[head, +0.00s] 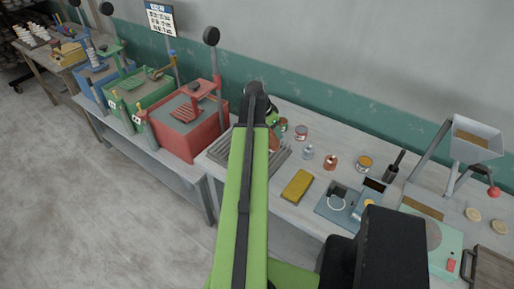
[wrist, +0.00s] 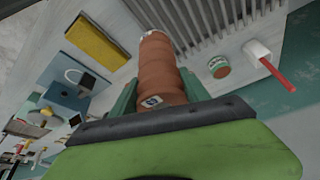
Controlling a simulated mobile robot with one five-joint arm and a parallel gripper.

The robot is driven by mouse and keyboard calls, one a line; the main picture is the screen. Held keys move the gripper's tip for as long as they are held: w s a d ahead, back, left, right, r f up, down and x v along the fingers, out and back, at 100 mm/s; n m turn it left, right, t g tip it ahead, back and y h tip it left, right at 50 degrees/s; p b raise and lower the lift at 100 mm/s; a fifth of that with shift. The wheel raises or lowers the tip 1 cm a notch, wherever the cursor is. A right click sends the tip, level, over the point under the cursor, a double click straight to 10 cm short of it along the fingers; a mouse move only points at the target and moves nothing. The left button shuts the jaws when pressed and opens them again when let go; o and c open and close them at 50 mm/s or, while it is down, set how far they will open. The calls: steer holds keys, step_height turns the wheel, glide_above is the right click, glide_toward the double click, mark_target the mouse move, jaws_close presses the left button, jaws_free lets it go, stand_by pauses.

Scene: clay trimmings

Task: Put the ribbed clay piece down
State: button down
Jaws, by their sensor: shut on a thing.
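The ribbed clay piece (wrist: 160,72) is a reddish-brown, ringed cylinder with a small dark-and-white label near its lower end. My gripper (wrist: 158,90) is shut on it, with a green finger on each side. In the head view a bit of the clay piece (head: 274,141) shows beside my green arm, below my gripper (head: 272,119). The piece is over or near the grey slatted rack (head: 280,158); the arm hides part of the rack. The rack (wrist: 213,28) also shows behind the piece in the wrist view. I cannot tell the gap beneath the piece.
A yellow block (head: 297,186) lies right of the rack on the workbench.

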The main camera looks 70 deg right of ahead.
steer(key=w+f+b, duration=0.6)
steer(key=f+b, duration=0.1)
steer(key=f, duration=0.1)
steer(key=shift+w+f, duration=0.25)
steer(key=shift+w, duration=0.05)
steer(key=c, duration=0.5)
jaws_free()
steer(key=shift+r, duration=0.1)
steer(key=p+v, duration=1.1)
steer(key=v, duration=0.1)
steer(key=shift+r, duration=0.1)
